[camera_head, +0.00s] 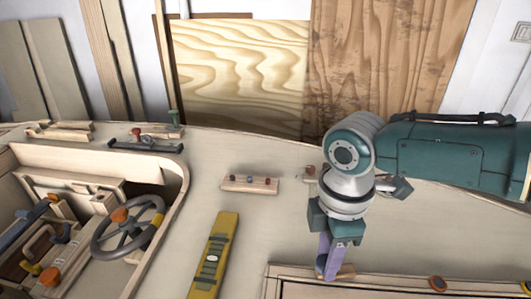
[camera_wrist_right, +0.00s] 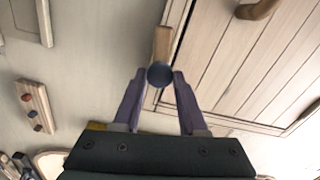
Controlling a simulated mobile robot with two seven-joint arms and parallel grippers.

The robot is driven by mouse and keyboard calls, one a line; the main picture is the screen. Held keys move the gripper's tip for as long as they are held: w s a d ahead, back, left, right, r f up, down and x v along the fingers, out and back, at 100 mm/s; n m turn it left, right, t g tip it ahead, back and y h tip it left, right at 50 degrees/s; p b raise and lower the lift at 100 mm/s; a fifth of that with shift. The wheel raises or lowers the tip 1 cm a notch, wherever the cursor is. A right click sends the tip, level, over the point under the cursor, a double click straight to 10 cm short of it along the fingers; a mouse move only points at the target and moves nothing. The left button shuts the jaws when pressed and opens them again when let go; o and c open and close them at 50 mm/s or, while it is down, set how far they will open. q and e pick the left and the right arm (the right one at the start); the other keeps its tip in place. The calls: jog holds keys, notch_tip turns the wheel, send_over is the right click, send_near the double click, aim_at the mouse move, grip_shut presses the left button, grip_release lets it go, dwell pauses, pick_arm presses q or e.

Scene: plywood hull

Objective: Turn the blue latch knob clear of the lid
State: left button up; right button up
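The blue latch knob (camera_wrist_right: 160,74) sits between the fingertips of my right gripper (camera_wrist_right: 160,82) in the right wrist view, filling the gap, and the fingers appear closed on its sides. The wooden latch bar (camera_wrist_right: 162,44) extends from the knob, close along the lid frame's edge; I cannot tell whether it overlaps the lid. The planked lid (camera_wrist_right: 235,60) lies to the right, with a brown handle (camera_wrist_right: 258,9). In the head view, my right gripper (camera_head: 328,274) points down at the lid's far edge and hides the knob; the latch bar (camera_head: 347,271) shows beside it. My left gripper is out of view.
A yellow level (camera_head: 213,258) lies left of my right gripper. A small wooden block with coloured knobs (camera_head: 250,184) is behind it. A steering wheel (camera_head: 127,226) stands in the opening at left.

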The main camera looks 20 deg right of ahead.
jog(key=o, duration=0.5)
notch_tip(320, 180, up, 10)
jog(key=p, duration=0.2)
jog(key=shift+p, duration=0.35)
